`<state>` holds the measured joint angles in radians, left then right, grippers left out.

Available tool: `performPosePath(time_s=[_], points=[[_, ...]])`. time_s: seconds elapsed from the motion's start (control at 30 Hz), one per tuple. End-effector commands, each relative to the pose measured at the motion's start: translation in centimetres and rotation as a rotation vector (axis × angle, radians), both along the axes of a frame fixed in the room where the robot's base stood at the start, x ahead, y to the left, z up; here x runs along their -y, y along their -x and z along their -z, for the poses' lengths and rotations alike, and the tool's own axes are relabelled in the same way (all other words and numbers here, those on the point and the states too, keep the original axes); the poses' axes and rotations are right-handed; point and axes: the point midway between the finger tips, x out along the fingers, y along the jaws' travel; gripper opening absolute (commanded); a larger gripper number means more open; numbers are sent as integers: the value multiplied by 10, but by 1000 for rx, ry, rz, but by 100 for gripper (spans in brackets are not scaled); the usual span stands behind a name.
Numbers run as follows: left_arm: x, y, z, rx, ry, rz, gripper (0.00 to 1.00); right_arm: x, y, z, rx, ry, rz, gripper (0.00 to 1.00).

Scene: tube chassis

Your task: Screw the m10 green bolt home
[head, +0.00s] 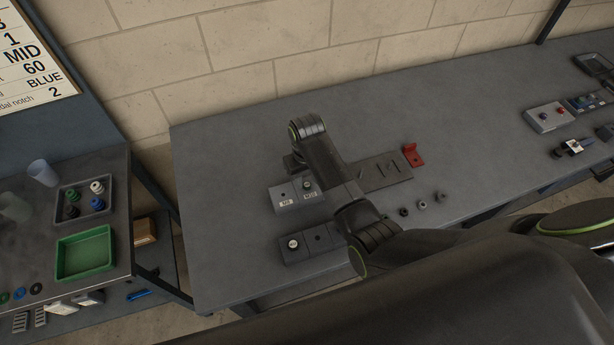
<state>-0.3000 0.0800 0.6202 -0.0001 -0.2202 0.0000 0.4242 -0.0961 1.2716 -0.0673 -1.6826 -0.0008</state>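A grey block (284,206) with two labels stands on the middle bench; the right label appears to read M10, the left one is too small to be sure of. A small round bolt head (307,184) shows on its M10 side, and a dark hole on the other. I cannot make out a green colour on this bolt or how deep it sits. My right gripper (291,164) is just behind the block, mostly hidden by my own wrist; its fingers cannot be made out. My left gripper is out of view.
A second grey block (321,247) with a pale bolt head stands nearer. A slotted dark plate (382,172), a red bracket (413,155) and several nuts (421,204) lie to the right. A green tray (84,254) is on the left bench. The bench's back left is clear.

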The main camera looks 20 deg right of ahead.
Motion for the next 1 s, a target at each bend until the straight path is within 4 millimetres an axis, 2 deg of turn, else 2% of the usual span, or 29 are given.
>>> performPosePath(time_s=[0.17,0.5,0.83,1.0], points=[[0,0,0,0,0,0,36,0,0,0,0,0,-120,32],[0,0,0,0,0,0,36,0,0,0,0,0,-496,32],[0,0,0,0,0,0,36,0,0,0,0,0,-672,32],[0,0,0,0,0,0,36,0,0,0,0,0,-850,32]])
